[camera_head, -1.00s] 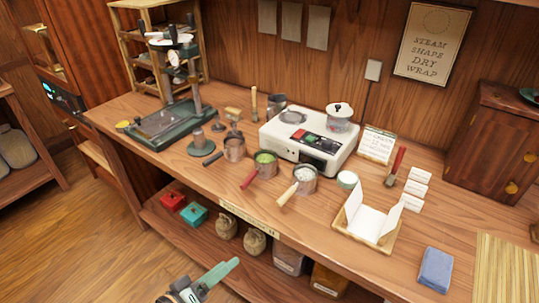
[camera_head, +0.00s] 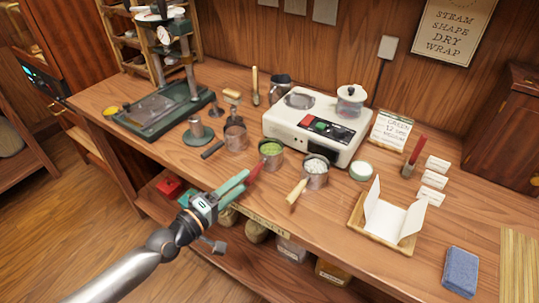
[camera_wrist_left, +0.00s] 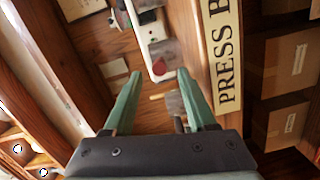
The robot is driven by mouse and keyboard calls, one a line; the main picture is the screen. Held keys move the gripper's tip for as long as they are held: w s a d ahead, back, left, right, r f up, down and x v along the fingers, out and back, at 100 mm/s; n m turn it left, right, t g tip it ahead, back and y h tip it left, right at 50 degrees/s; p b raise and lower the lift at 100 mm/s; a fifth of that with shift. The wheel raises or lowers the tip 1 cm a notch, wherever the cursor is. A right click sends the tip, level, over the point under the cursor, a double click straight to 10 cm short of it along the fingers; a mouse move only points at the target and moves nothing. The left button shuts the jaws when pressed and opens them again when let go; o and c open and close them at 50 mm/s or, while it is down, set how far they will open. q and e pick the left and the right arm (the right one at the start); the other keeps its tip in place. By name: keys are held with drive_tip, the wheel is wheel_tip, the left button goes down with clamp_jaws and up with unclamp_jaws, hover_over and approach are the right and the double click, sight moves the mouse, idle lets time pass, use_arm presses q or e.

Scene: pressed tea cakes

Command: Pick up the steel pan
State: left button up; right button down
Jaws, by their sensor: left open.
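Three small steel pans stand near the front of the workbench in the head view. One steel pan (camera_head: 235,137) has a dark handle. A second pan (camera_head: 271,157) has a red handle and green contents. A third pan (camera_head: 315,174) has a cream handle and white contents. My left gripper (camera_head: 246,180) is open, its green fingers at the bench's front edge, close to the red handle. Whether a finger touches that handle I cannot tell. The wrist view shows the two fingers (camera_wrist_left: 159,74) apart.
A green press base (camera_head: 165,108) is at left. A paper-lined tray (camera_head: 385,226) and a blue cloth (camera_head: 460,271) lie at right. A lower shelf holds a red box (camera_head: 169,186) and sacks.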

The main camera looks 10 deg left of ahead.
sight(257, 168)
use_arm(q)
drive_tip(key=shift+x, duration=3.4)
drive_tip(key=shift+c, duration=0.2)
clamp_jaws()
